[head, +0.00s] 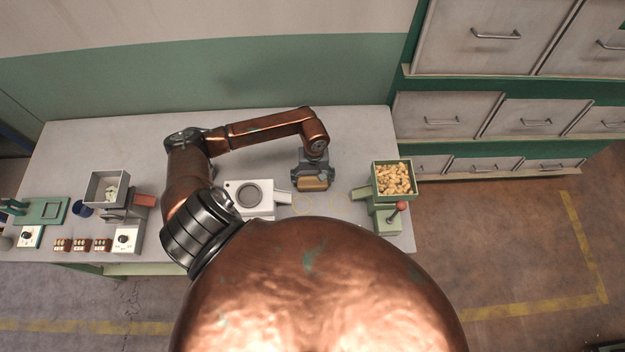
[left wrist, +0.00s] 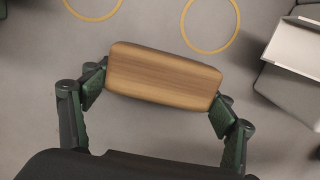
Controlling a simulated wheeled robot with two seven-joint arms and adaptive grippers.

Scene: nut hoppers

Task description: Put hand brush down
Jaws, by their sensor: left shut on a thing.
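The hand brush (head: 313,184) shows as a wooden block over the right part of the table. My left gripper (head: 312,178) is shut on it, with one finger at each end. The left wrist view shows the brush's wooden top (left wrist: 165,75) between the two green finger pads of the left gripper (left wrist: 160,88). Its bristles are hidden. I cannot tell for sure whether the brush touches the table. Yellow rings are marked on the table beside it, and one ring (left wrist: 210,25) shows whole in the left wrist view. My right gripper is not in view.
A hopper with brass-coloured pieces (head: 376,182) stands right of the brush near the table's right edge. A white device with a round plate (head: 233,187) stands to the left. Another grey hopper (head: 94,192) and a blue cup (head: 82,209) are farther left. The back of the table (head: 360,130) is clear.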

